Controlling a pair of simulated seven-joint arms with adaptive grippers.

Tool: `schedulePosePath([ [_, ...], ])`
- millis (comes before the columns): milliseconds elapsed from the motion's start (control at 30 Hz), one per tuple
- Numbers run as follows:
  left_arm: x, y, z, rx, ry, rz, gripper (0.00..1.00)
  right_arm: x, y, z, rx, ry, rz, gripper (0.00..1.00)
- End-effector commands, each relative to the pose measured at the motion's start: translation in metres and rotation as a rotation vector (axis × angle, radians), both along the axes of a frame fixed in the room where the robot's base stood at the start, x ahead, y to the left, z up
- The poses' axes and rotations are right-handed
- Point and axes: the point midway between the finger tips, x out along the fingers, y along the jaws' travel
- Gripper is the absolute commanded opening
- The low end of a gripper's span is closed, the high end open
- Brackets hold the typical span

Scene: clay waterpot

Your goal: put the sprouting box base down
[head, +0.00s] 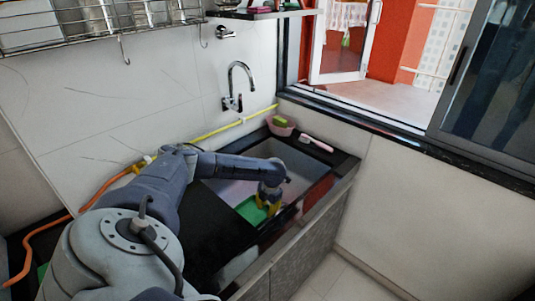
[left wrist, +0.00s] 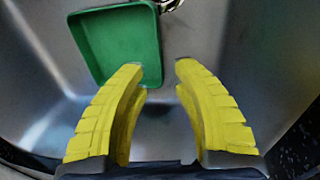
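The sprouting box base is a shallow green tray (left wrist: 115,40). It lies in the metal sink, and part of it shows in the head view (head: 250,211). My left gripper (head: 268,205) reaches down into the sink at the tray's right side. In the left wrist view its yellow fingers (left wrist: 158,75) are spread with a clear gap between them. The left fingertip overlaps the tray's near right corner in the picture; I cannot tell if it touches. Nothing is gripped between the fingers. My right gripper is not in view.
The sink (head: 225,189) is set in a black counter (head: 205,245). A wall faucet (head: 238,85) hangs over it. A pink basket (head: 281,128) and a pink-handled brush (head: 317,144) lie on the far rim. An orange hose (head: 62,219) runs along the left. A metal drain shows beyond the tray.

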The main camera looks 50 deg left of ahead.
Motion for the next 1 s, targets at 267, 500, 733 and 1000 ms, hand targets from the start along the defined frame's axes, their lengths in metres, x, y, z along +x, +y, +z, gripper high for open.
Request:
schedulePosePath([
  [267,0.0,-0.004,0.025,0.0,0.0,-0.002,0.27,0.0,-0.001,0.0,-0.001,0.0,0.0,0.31],
  [500,0.0,-0.005,0.029,-0.001,0.001,-0.001,0.27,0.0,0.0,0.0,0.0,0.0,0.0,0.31],
  [733,0.001,-0.005,0.028,-0.001,-0.002,0.002,0.27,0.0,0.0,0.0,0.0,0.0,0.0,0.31],
  [1000,0.062,-0.019,0.024,-0.059,-0.226,0.204,0.27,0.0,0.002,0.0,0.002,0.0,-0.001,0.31],
])
